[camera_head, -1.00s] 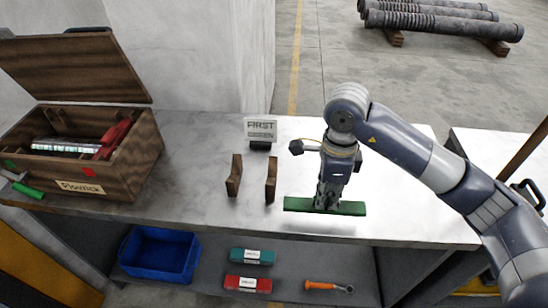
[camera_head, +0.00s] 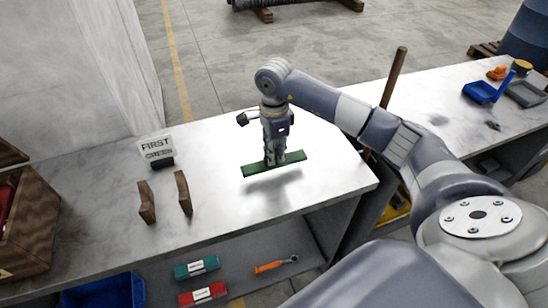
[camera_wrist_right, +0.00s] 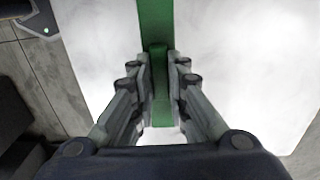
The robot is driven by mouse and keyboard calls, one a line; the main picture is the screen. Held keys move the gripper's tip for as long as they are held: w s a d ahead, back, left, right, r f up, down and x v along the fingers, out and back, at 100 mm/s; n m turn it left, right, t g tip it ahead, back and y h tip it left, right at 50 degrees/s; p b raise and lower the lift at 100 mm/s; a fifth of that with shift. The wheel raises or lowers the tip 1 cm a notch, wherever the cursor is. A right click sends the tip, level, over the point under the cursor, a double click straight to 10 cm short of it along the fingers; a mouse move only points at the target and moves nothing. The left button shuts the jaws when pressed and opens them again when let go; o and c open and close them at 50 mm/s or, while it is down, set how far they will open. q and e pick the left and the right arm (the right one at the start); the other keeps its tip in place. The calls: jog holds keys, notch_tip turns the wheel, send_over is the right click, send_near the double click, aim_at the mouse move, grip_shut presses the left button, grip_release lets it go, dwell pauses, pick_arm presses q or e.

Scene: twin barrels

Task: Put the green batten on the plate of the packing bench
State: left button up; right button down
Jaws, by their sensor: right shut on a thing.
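The green batten (camera_head: 273,164) is a flat bar held level a little above the white bench top, with a shadow under it. My right gripper (camera_head: 272,160) points down and is shut on the batten near its middle. In the right wrist view the batten (camera_wrist_right: 156,30) runs between the two fingers of the right gripper (camera_wrist_right: 160,85). The bench (camera_head: 225,205) has a light top. I cannot make out a plate on it. My left gripper is not in view.
Two brown wooden uprights (camera_head: 183,193) and a sign reading FIRST GREEN (camera_head: 156,149) stand left of the batten. A wooden box (camera_head: 28,225) is at the left edge. A second bench at right holds a blue scoop-like tray (camera_head: 482,92). A brown post (camera_head: 394,78) rises between the benches.

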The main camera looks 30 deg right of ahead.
notch_tip(320, 180, down, 3)
jog(key=shift+a+r+p, duration=0.1)
jog(key=shift+p, duration=0.65)
jog(key=shift+f, duration=0.3)
jog(key=shift+f, duration=0.1)
jog(key=shift+f+b, duration=0.15)
jog(key=shift+b, duration=0.2)
jog(key=c, duration=1.6)
grip_release()
jog(key=shift+o, duration=0.2)
